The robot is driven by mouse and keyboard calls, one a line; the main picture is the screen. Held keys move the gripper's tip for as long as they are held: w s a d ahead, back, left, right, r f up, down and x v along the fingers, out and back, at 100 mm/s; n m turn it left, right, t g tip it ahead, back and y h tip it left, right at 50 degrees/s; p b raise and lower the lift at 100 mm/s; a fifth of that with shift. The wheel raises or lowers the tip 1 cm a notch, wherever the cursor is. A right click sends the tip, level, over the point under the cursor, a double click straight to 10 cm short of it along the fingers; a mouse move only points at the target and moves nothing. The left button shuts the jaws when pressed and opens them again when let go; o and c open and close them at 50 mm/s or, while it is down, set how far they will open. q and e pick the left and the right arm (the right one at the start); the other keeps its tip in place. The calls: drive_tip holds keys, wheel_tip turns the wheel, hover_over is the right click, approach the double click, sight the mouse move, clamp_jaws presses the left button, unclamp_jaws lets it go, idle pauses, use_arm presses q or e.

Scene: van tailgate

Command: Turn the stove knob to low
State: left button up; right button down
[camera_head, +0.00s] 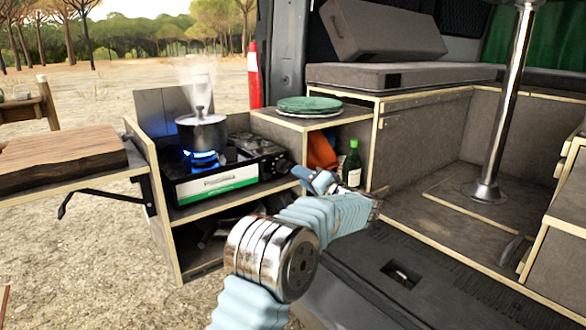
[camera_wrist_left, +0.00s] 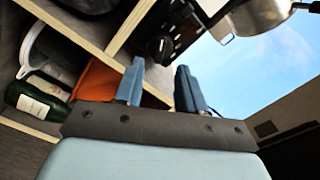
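The camp stove (camera_head: 225,182) sits on the left shelf unit with a steaming pot (camera_head: 202,132) on its burner and a tall blue flame beneath. The dark stove knob (camera_head: 283,165) is at the right end of its front. In the left wrist view the round black knob (camera_wrist_left: 159,48) shows just beyond the fingertips, in line with the gap. My left gripper (camera_head: 312,180) is open and empty, close in front of the knob, apparently not touching it. The left wrist view also shows its two blue fingers (camera_wrist_left: 160,68) spread apart. My right gripper is in neither view.
Green plates (camera_head: 309,104) lie on the shelf top right of the stove. A green bottle (camera_head: 352,164) and an orange item (camera_head: 321,151) stand in the compartment below, near my left gripper. A wooden board (camera_head: 60,158) lies on the left side table.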

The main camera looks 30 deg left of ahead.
sight(288, 169)
use_arm(q)
drive_tip(key=p+x, duration=0.1)
drive_tip(key=x, duration=0.4)
drive_tip(key=shift+w+a, duration=0.1)
drive_tip(key=shift+a, duration=0.2)
clamp_jaws()
